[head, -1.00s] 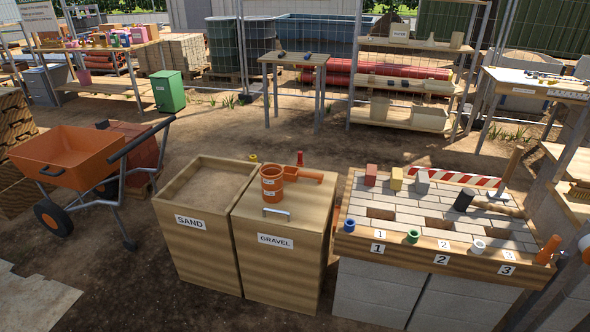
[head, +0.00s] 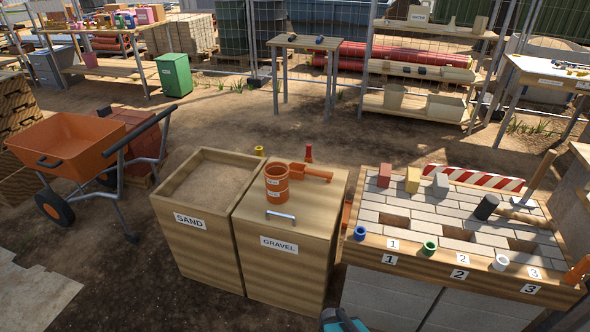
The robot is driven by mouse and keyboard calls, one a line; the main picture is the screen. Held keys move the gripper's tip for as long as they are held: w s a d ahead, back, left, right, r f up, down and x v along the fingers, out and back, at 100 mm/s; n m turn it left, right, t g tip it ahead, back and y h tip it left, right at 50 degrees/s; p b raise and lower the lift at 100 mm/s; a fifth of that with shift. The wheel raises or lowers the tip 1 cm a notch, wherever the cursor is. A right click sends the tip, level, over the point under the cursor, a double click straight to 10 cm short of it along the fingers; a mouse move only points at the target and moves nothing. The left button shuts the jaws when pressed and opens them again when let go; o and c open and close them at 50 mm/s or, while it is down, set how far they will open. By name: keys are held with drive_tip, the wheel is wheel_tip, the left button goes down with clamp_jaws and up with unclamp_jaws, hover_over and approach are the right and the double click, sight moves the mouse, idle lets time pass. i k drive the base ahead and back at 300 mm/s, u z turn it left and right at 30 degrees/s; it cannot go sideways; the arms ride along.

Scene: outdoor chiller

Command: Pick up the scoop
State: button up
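An orange scoop (head: 312,173) lies on the closed lid of the gravel box (head: 281,269), with a part stretching to the right. An orange cup-like container with labels (head: 277,187) stands on the same lid in front of it and hides some of its left side. A metal handle (head: 281,216) is at the lid's front. A teal and dark part of my arm (head: 343,321) shows at the bottom edge. My gripper's fingers are not in view.
The open sand box (head: 196,237) adjoins the gravel box on the left. A paving table (head: 395,243) with colored blocks and cups stands close on the right. An orange wheelbarrow (head: 68,145) is at left. Bare ground lies behind the boxes.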

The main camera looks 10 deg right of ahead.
sight(307, 172)
drive_tip(key=u, duration=0.55)
drive_tip(key=i, duration=0.55)
drive_tip(key=u, duration=0.6)
drive_tip(key=i, duration=0.6)
drive_tip(key=u, duration=0.3)
